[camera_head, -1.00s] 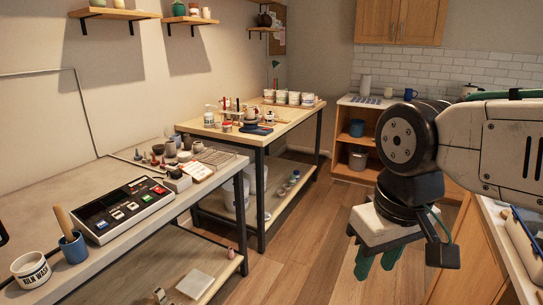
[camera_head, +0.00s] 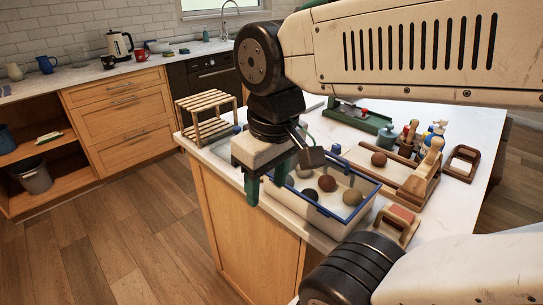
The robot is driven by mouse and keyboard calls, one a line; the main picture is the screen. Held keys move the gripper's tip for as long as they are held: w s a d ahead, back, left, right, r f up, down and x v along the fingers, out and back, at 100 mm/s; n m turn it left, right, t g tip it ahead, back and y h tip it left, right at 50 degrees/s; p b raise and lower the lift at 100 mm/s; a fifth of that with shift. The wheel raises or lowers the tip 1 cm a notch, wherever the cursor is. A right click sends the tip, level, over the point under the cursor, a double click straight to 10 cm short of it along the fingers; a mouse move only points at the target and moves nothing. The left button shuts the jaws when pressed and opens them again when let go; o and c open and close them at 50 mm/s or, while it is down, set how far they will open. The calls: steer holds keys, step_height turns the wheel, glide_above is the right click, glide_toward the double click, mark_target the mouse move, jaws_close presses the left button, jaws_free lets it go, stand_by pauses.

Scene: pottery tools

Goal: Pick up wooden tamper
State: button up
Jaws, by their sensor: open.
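A pale wooden tool with a rounded knob (camera_head: 433,158), which looks like the wooden tamper, stands at the right end of a wooden board on the white island counter. Its lower part is hard to make out. My gripper (camera_head: 267,182) points down with its green fingers apart and nothing visible between them. It is at the counter's left edge, in front of the left end of a blue-rimmed tray, well to the left of the tool.
The blue-rimmed tray (camera_head: 331,219) holds several clay balls. A wooden board (camera_head: 363,167) carries one ball. A wooden block with a reddish top (camera_head: 397,223), a wooden frame (camera_head: 461,163), bottles and a slatted rack (camera_head: 205,101) stand around. Wooden floor is clear at left.

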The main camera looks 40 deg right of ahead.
steer(key=w+d+f+n, duration=0.1)
steer(key=w+d+n, duration=0.3)
steer(key=w+n, duration=0.1)
steer(key=w+d+f+n, duration=0.2)
steer(key=w+d+n, duration=0.3)
steer(key=w, duration=0.3)
steer(key=w+d+f+n+g, duration=0.1)
steer(key=w+d+f+n, duration=0.1)
steer(key=w+d+n, duration=0.3)
steer(key=shift+w+f+n, duration=0.1)
steer(key=shift+w+n, duration=0.2)
steer(key=shift+w, duration=0.45)
steer(key=shift+w+d+f, duration=0.15)
steer(key=shift+d+f, duration=0.1)
steer(key=shift+f+n, duration=0.3)
steer(key=shift+f, duration=0.1)
steer(key=f, duration=0.7)
steer(key=shift+s+a, duration=0.15)
steer(key=shift+s, duration=0.15)
steer(key=shift+r, duration=0.1)
jaws_close()
